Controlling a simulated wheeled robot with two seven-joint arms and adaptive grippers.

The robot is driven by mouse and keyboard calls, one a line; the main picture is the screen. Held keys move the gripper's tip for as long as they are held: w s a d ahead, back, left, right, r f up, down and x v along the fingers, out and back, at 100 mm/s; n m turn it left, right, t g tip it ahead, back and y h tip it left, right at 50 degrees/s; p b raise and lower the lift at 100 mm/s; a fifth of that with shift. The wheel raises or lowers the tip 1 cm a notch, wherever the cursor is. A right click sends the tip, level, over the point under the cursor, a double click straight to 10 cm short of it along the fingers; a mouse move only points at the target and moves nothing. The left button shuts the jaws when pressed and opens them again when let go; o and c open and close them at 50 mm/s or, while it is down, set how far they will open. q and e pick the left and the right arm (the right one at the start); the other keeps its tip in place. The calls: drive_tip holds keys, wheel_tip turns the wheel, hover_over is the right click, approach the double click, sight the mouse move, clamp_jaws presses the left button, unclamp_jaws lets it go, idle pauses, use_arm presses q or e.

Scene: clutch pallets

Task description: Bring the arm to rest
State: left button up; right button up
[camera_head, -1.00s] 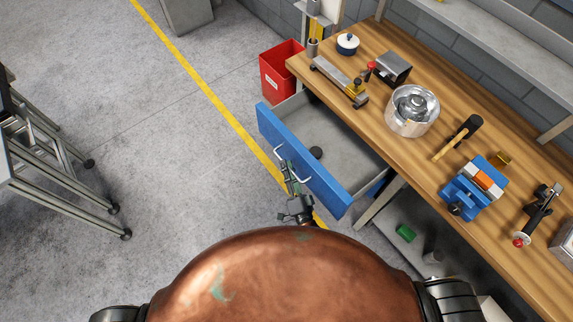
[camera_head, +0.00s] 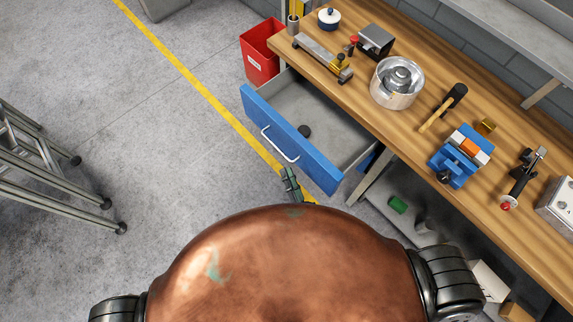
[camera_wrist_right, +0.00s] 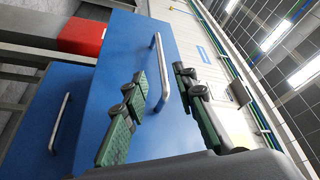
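My right gripper (camera_head: 289,180) shows just past my copper-coloured body in the head view, low in front of the open blue drawer (camera_head: 315,168). In the right wrist view the two green-padded fingers (camera_wrist_right: 160,76) stand apart with nothing held between them. The drawer's handle (camera_head: 280,144) is a pale metal bar; it also shows ahead of the fingers in the wrist view (camera_wrist_right: 161,75). In the head view the gripper is clear of the handle. Most of the right arm is hidden behind my body. My left gripper is not in view.
The drawer is pulled out from the wooden workbench (camera_head: 405,125), with a dark round object (camera_head: 304,131) inside. A red bin (camera_head: 262,52) stands beyond it. The grey floor between is clear.

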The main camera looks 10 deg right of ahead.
drive_tip(key=s+d+f+n+g, duration=0.2)
drive_tip(key=s+d+f+g, duration=0.15)
drive_tip(key=f, duration=0.75)
drive_tip(key=s+d+f+n+g+h, duration=0.1)
drive_tip(key=s+d+f+n+g, duration=0.25)
drive_tip(key=f, duration=0.75)
drive_tip(key=s+d+f+n+g, duration=0.2)
drive_tip(key=s+d+f, duration=0.15)
drive_tip(key=f, duration=0.75)
drive_tip(key=s+d+f+n+g+h, duration=0.1)
drive_tip(key=s+d+f+g, duration=0.2)
drive_tip(key=s, duration=0.7)
drive_tip(key=s+d+f+n+g+h, duration=0.1)
drive_tip(key=s+d+f+g, duration=0.3)
drive_tip(key=s+d+f, duration=0.4)
drive_tip(key=s+d+f+n+g+h, duration=0.1)
drive_tip(key=s+d+f, duration=0.4)
drive_tip(key=s, duration=0.8)
drive_tip(key=shift+s+d+f+g+h, duration=0.3)
drive_tip(key=shift+g+h, duration=0.3)
drive_tip(key=shift+g, duration=0.6)
